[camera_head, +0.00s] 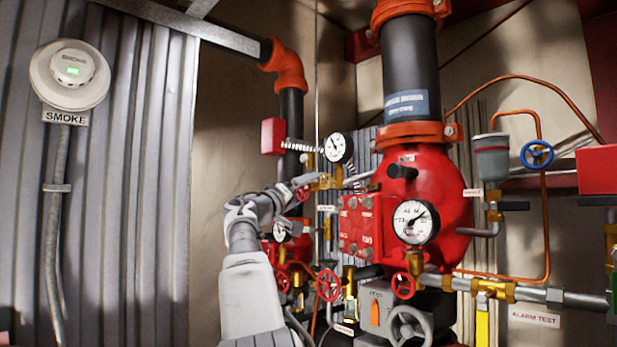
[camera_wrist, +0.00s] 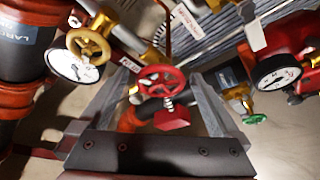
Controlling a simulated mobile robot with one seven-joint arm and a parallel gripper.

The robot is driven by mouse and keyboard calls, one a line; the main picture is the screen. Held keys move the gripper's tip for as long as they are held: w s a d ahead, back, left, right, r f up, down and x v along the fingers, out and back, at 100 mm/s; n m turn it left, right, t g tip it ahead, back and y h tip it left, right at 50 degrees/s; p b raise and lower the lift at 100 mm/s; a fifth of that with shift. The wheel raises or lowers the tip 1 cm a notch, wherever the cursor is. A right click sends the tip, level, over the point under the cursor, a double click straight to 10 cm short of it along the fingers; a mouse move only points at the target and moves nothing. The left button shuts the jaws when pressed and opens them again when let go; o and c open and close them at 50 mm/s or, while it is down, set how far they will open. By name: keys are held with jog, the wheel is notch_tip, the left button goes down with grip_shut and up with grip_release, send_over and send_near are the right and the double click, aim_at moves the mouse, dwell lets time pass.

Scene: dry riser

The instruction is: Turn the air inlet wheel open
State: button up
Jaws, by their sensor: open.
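My gripper (camera_wrist: 160,78) is open, with one finger on each side of a small red handwheel (camera_wrist: 165,80) in the wrist view. The wheel has a spoked rim and sits ahead of the jaws; I cannot tell whether the fingers touch it. In the head view my gripper (camera_head: 301,183) reaches into the pipework beside a red wheel (camera_head: 303,193), which it partly covers. A small white tag next to the wheel in the wrist view is too blurred to read, so I cannot confirm which wheel is the air inlet.
A brass-coloured wheel (camera_wrist: 88,45), a gauge (camera_wrist: 76,66) and a green wheel (camera_wrist: 255,119) lie close by. In the head view, red wheels (camera_head: 328,285), a blue wheel (camera_head: 537,154) and a large red valve body (camera_head: 437,200) crowd the right. A smoke detector (camera_head: 69,75) hangs left.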

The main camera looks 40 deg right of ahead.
jog(key=shift+p+x, duration=0.8)
jog(key=shift+x, duration=0.65)
jog(key=c, duration=1.4)
jog(key=shift+w+f+n+t+y, duration=0.1)
jog(key=shift+n+t+y, duration=0.3)
jog(key=shift+n, duration=0.95)
jog(key=shift+w+f+n+t+y, duration=0.15)
jog(key=shift+n+y, duration=0.55)
jog(key=shift+n, duration=0.65)
jog(key=shift+s, duration=0.1)
jog(key=o, duration=1.4)
